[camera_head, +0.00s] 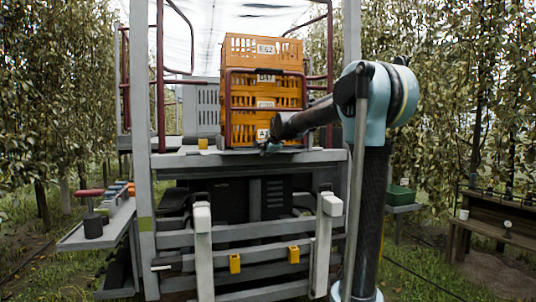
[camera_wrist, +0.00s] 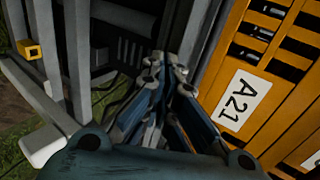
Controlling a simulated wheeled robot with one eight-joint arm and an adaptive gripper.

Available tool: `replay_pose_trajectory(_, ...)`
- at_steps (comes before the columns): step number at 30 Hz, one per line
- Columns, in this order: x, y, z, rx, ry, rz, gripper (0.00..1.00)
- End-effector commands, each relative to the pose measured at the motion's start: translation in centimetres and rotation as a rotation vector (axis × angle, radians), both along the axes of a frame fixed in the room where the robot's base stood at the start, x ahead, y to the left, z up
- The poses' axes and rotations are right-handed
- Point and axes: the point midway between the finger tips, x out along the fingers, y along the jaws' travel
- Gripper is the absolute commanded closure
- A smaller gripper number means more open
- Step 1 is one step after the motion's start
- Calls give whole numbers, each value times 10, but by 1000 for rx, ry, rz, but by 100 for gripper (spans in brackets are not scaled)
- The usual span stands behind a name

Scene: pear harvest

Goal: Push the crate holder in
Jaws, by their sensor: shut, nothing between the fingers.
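A dark red tube frame (camera_head: 227,100), which looks like the crate holder, stands around the front of a stack of orange crates (camera_head: 262,47) on the platform of a grey metal rig. My gripper (camera_head: 268,148) is shut and empty, low at the front of the bottom crate, near the platform's front edge. In the wrist view my gripper's fingers (camera_wrist: 168,68) are together beside an orange crate (camera_wrist: 262,75) labelled A21. I cannot tell whether the fingertips touch the holder or the platform.
The platform edge (camera_head: 200,160) runs below the crates, with grey rails and two yellow blocks (camera_head: 235,263) lower down. A side shelf (camera_head: 95,235) with a dark cylinder stands left. A wooden bench (camera_head: 490,222) stands right. Pear trees line both sides.

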Motion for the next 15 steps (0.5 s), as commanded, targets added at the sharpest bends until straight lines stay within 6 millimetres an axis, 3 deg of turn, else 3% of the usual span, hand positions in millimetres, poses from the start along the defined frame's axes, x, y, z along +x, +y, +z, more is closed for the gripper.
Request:
replay_pose_trajectory(6, 20, 6, 0, 0, 0, 0, 100)
replay_pose_trajectory(15, 27, 8, 0, -1, 0, 1, 100)
